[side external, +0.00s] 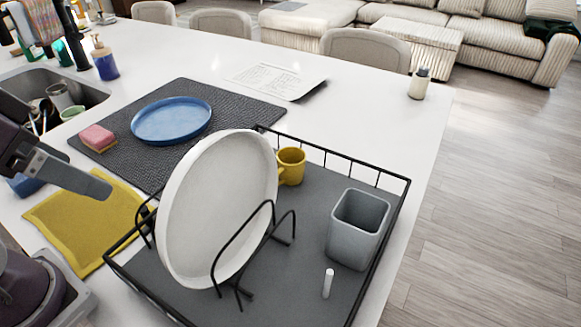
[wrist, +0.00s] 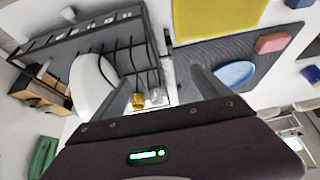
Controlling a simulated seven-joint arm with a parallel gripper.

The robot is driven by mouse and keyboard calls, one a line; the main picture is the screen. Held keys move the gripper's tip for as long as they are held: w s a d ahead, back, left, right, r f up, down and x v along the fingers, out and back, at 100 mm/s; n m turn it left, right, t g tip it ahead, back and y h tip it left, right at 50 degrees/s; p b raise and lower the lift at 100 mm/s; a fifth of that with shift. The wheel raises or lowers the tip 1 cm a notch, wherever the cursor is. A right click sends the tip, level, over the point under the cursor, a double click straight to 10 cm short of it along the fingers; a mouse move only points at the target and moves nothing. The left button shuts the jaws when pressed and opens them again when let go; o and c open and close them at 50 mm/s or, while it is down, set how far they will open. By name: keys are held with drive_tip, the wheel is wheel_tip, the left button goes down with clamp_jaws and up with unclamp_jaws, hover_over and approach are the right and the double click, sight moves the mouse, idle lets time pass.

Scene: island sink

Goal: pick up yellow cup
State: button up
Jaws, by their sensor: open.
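The yellow cup (side external: 291,166) stands in the dish rack (side external: 306,230), behind the large white plate (side external: 217,210), which hides part of it in the side view. A small yellow shape that looks like the cup (wrist: 138,100) shows by the left finger in the wrist view. My gripper (wrist: 165,88) is open and empty. In the side view my gripper (side external: 100,188) is at the left, above the yellow cloth (side external: 80,222). It is apart from the cup, with the plate between them.
The white plate stands upright in a black wire holder (side external: 262,228). A grey square container (side external: 358,228) stands at the rack's right. A dark mat (side external: 230,112) holds a blue plate (side external: 172,120) and a pink sponge (side external: 98,137). The sink (side external: 85,92) is at the far left.

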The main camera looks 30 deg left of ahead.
drive_tip(key=shift+r, duration=0.1)
wheel_tip(320, 180, up, 11)
drive_tip(key=w+d+f+m+g+h, duration=0.1)
drive_tip(key=w+d+m+g+h, duration=0.2)
drive_tip(key=w+d+m, duration=0.45)
drive_tip(key=w+d+f+m+g+h, duration=0.2)
drive_tip(key=w+d+m, duration=0.15)
drive_tip(key=w, duration=0.65)
drive_tip(key=w+a+r+m+g+h, duration=0.1)
drive_tip(key=w+a+m+h, duration=0.1)
drive_tip(key=w+m+h, duration=0.3)
drive_tip(key=w+a+r+m+h, duration=0.2)
drive_tip(key=w+m+h, duration=0.15)
drive_tip(key=w, duration=0.45)
approach(296, 167)
drive_tip(key=shift+w+d+f+n+g, duration=0.25)
drive_tip(key=shift+d+f+n+g, duration=0.1)
drive_tip(key=shift+d, duration=0.1)
drive_tip(key=x, duration=0.6)
drive_tip(key=shift+w+d+f, duration=0.25)
drive_tip(key=shift+f, duration=0.1)
drive_tip(key=c, duration=1.1)
